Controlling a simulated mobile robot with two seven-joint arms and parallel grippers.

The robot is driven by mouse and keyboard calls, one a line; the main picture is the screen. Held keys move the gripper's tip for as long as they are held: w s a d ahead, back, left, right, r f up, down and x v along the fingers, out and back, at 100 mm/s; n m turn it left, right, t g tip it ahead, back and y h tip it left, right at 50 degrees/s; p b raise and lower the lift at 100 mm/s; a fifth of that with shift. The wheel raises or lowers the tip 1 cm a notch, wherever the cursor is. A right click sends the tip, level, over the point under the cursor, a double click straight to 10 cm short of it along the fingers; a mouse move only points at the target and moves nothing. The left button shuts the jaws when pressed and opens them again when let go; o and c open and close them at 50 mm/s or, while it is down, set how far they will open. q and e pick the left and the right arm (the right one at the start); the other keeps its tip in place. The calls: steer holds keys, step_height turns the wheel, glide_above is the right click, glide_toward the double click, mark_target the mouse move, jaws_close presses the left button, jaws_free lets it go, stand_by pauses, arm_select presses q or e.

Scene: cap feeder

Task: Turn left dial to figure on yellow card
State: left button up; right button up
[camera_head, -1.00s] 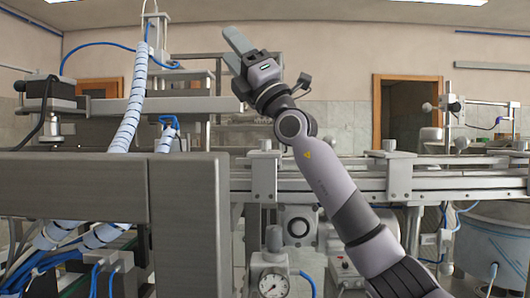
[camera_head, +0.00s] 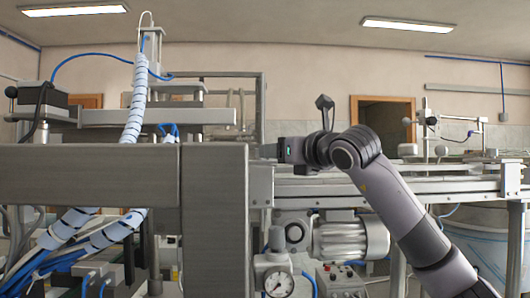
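My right arm comes in from the lower right. Its dark gripper body (camera_head: 291,150) with a small green display is in front of the conveyor, beside the grey post. The fingers do not show clearly, so I cannot tell whether they are open or shut. My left gripper is not in view. A round white-faced gauge (camera_head: 279,284) with a pointer is low in the middle, well below the gripper. A grey control box (camera_head: 341,281) with small knobs is to its right. I see no yellow card, and I cannot tell which part is the left dial.
A thick grey machine frame (camera_head: 215,215) fills the left front. The conveyor rail (camera_head: 460,187) runs across behind my arm. A ribbed motor (camera_head: 345,238) sits below it. Blue and white hoses (camera_head: 135,100) hang at the left, and a large tub (camera_head: 490,245) stands at the right.

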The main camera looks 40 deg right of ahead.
steer(key=w+p, duration=0.1)
steer(key=w, duration=0.3)
steer(key=shift+r, duration=0.1)
steer(key=shift+w, duration=0.8)
